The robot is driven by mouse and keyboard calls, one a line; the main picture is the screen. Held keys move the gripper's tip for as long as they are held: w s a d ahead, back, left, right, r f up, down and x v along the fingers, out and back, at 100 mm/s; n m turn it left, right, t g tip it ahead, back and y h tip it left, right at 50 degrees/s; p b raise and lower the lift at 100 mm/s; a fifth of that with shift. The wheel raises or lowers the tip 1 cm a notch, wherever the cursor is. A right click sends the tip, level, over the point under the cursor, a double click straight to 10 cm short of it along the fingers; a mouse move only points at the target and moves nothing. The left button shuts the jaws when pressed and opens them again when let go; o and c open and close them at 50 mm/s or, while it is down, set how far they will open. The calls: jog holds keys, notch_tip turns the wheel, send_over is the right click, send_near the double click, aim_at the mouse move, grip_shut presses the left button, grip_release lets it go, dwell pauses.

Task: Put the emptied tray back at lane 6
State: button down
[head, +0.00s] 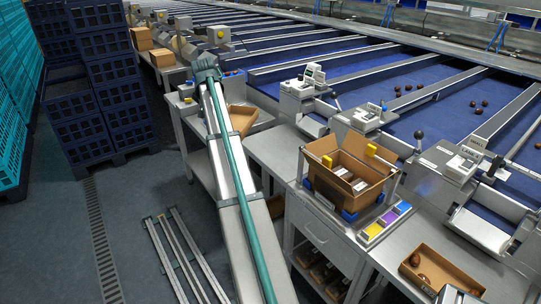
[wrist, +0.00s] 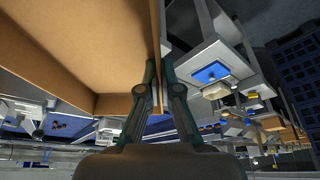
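In the wrist view, my gripper (wrist: 161,68) has its two fingers close together on either side of a brown cardboard tray's wall. The tray (wrist: 85,45) fills the upper left of that view, and no dates show in the part visible. In the head view, a brown tray (head: 241,119) shows just right of my arm, partly hidden by it; my fingers cannot be made out there. A lane station (head: 450,165) with small signs stands at the right; one sign reads LANE, its number too small to be sure of.
An open carton (head: 345,190) with packs inside stands on the bench, beside coloured pads (head: 384,222). A tray with a few dates (head: 460,278) lies at the lower right. Dark blue crates (head: 85,130) are stacked at left. Metal rails (head: 185,262) lie on the floor.

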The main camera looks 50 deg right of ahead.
jog(key=s+d+f+m+g, duration=0.1)
jog(key=d+f+m, duration=0.25)
jog(key=d, duration=0.45)
jog(key=s+d+f+m+g+b, duration=0.15)
jog(key=d+f, duration=0.25)
jog(key=d, duration=0.4)
jog(key=d+f+m+g, duration=0.1)
jog(key=d+f+m, duration=0.25)
jog(key=d, duration=0.45)
jog(key=p, duration=0.3)
send_near(270, 146)
jog(key=shift+n+h, duration=0.25)
jog(key=shift+h, duration=0.05)
jog(key=shift+a+x, duration=0.15)
jog(key=shift+x, duration=1.3)
jog(key=shift+a+x, duration=0.15)
jog(key=shift+x, duration=1.25)
jog(key=shift+s+f, duration=0.1)
jog(key=shift+f, duration=0.1)
jog(key=shift+f, duration=0.15)
jog(key=c, duration=1.3)
grip_release()
